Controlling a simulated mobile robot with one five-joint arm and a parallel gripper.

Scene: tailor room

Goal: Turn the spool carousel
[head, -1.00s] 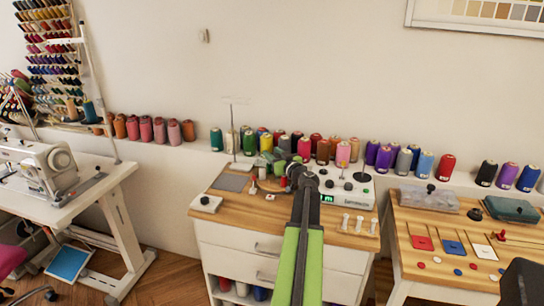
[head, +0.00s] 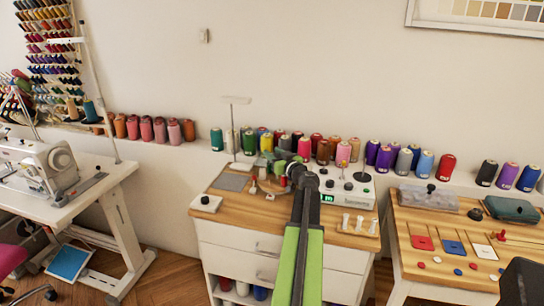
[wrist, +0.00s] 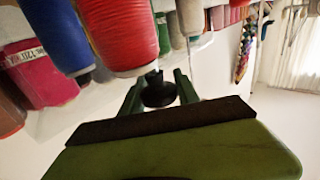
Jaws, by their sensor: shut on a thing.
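My gripper (head: 268,159) is over the back left of the wooden table, beyond the dark joint of my arm. In the wrist view my gripper (wrist: 159,88) has its two green fingers on either side of a small black knob (wrist: 158,92) and is shut on it. A thin light rod runs near the knob. What the knob is fixed to is hidden behind the gripper body. The carousel's full outline cannot be made out behind my arm.
A white control box (head: 350,190) with black knobs stands right of my arm. A wall shelf holds several spools, including a red one (head: 447,167). A grey mat (head: 233,182) lies front left. The right table (head: 410,262) holds coloured cards. The sewing machine (head: 45,165) is far left.

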